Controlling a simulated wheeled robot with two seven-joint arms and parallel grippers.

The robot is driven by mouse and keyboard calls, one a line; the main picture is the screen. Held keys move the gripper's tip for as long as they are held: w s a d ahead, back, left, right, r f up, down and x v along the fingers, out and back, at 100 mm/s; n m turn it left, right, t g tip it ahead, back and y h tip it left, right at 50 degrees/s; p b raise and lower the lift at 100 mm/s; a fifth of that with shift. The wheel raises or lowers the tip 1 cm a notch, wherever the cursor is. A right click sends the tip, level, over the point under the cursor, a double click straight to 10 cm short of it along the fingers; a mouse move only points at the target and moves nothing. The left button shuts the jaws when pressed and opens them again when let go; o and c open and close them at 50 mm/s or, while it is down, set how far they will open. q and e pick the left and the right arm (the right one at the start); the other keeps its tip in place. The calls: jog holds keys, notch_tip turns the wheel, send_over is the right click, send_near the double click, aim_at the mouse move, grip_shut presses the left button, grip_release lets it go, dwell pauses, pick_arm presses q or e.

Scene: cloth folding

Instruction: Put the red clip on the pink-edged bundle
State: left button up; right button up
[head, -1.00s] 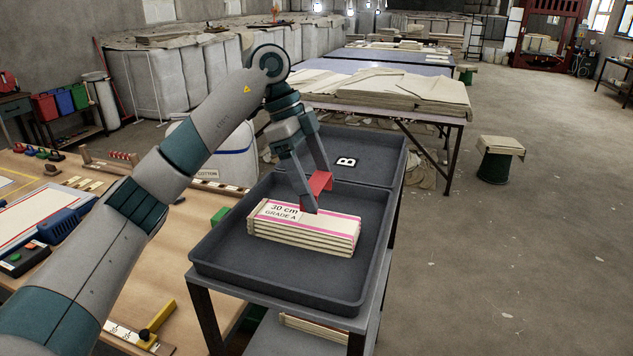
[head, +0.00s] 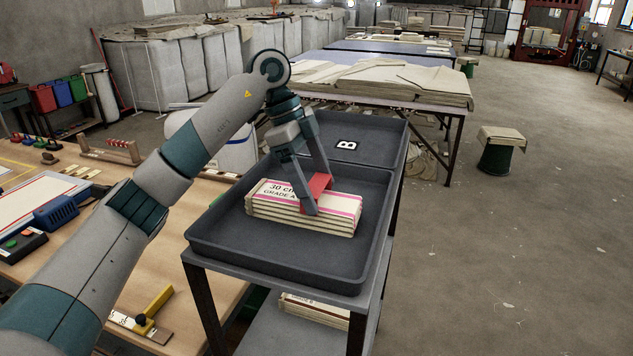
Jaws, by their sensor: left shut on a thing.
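The pink-edged bundle (head: 335,222) is a stack of folded cream cloth with a pink stripe and a band lettered 30 cm GRADE A. It lies in the near compartment of the dark grey tray (head: 205,250). My left gripper (head: 316,208) points down over the bundle's right half. It is shut on the red clip (head: 319,183), which sits between its fingers at the bundle's top. The fingers partly hide the clip and the label. I cannot tell whether the clip grips the cloth. My right gripper is not in view.
Another bundle (head: 314,309) lies on the cart's lower shelf. A wooden workbench (head: 190,285) with a yellow-handled tool (head: 154,307) stands at the left. The floor at the right is mostly clear.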

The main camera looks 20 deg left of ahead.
pick_arm(q)
jog(key=shift+f+b, duration=0.45)
jog(key=shift+f, duration=0.85)
jog(key=o, duration=0.7)
jog(key=shift+o, duration=0.2)
jog(key=shift+r, duration=0.1)
